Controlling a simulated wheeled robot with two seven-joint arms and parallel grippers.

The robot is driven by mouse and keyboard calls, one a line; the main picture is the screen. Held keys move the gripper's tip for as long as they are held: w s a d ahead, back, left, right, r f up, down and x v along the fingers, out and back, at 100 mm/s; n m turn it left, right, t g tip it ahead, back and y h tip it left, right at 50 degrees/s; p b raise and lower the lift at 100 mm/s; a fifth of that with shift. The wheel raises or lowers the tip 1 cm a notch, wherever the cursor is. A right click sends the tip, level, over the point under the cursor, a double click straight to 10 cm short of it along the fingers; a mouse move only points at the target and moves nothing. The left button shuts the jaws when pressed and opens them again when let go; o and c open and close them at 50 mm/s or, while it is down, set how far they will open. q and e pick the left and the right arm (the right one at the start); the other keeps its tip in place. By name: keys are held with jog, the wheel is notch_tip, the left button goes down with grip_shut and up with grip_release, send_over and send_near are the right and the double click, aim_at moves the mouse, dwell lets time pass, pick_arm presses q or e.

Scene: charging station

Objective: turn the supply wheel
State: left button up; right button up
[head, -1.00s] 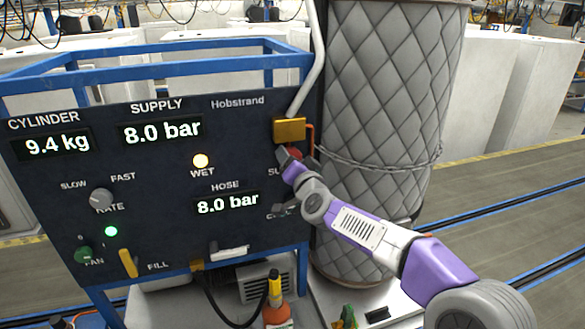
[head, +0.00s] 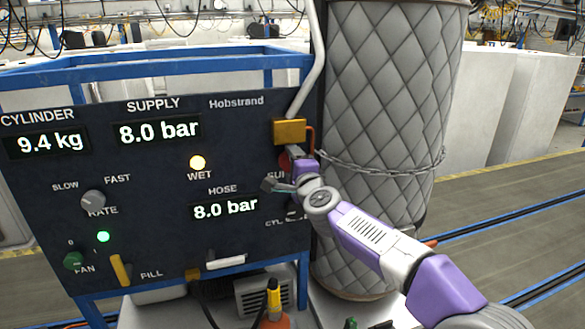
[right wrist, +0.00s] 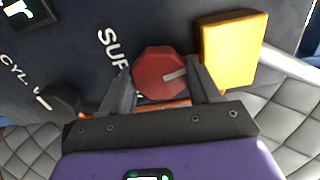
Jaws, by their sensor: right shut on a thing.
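The red supply wheel (right wrist: 160,72) has a pale mark on its face and sits on the dark panel beside the partly hidden supply label. In the head view only a bit of the wheel (head: 284,162) shows, below the yellow block. My right gripper (head: 290,172) is at the wheel. In the right wrist view its two fingers (right wrist: 161,84) are on opposite sides of the wheel, shut on it. The supply display (head: 160,132) reads 8.0 bar. My left gripper is not in view.
A yellow block (right wrist: 228,50) sits close beside the wheel, with a pale pipe (head: 308,75) rising from it. A dark cylinder knob (right wrist: 62,99) is on the other side. A quilted grey column (head: 385,110) with a chain stands right of the panel.

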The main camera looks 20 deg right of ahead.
jog(key=shift+d+r+m+b, duration=0.1)
jog(key=shift+m+b, duration=0.2)
jog(key=shift+m, duration=0.9)
jog(key=o, duration=0.9)
jog(key=shift+c, duration=0.2)
jog(key=shift+o, duration=1)
jog(key=shift+r, duration=0.1)
jog(key=shift+s, duration=0.1)
